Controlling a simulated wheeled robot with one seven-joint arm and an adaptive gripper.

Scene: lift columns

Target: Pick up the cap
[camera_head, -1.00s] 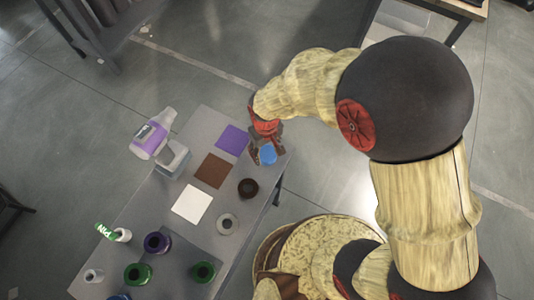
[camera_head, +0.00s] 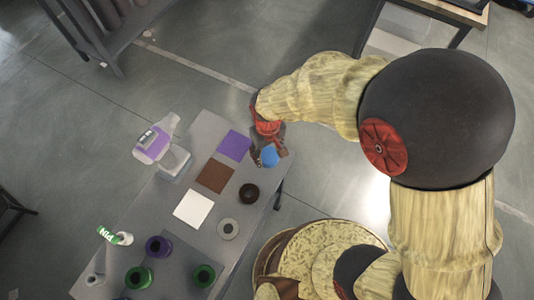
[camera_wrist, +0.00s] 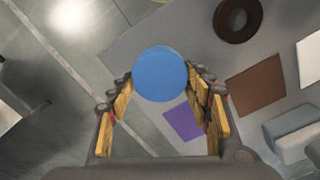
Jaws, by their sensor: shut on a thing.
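The cap is a round, plain blue disc (camera_wrist: 160,73) between the fingers of my gripper (camera_wrist: 163,88) in the wrist view. My gripper is shut on it, with fingers on its left and right sides. In the head view the blue cap (camera_head: 270,155) shows just below my gripper (camera_head: 268,146), at the far right corner of the grey table (camera_head: 228,185). The cap overlaps the table edge in the wrist view and looks nearer the camera than the tabletop. I cannot tell how large any gap under it is.
A purple square (camera_head: 234,145), a brown square (camera_head: 214,175) and a white square (camera_head: 193,209) lie on the table. A dark brown ring (camera_head: 248,193) and a grey ring (camera_head: 228,228) lie nearby.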

